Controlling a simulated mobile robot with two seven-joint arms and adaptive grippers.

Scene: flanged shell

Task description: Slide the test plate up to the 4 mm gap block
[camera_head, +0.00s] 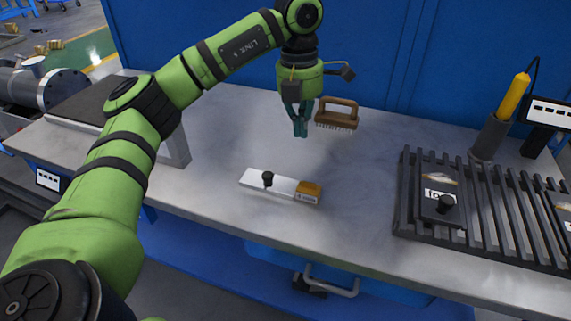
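A flat white bar (285,187) with a black knob (267,178) lies near the front middle of the bench. An orange-brown block (308,190) with a small unreadable label sits at its right end. A dark plate (438,194) with a black knob and a white label lies on the slatted rack at right. The markings do not clearly tell which piece is the test plate or the 4 mm gap block. My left gripper (300,131) points down behind the white bar, apart from it, with nothing visibly held. Its finger spacing is unclear. My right gripper is out of view.
A wooden brush (338,114) stands just right of my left gripper. The slatted rack (408,192) fills the bench's right side. A yellow-handled tool (514,95) stands in a holder behind it. The bench (225,150) is clear around the white bar.

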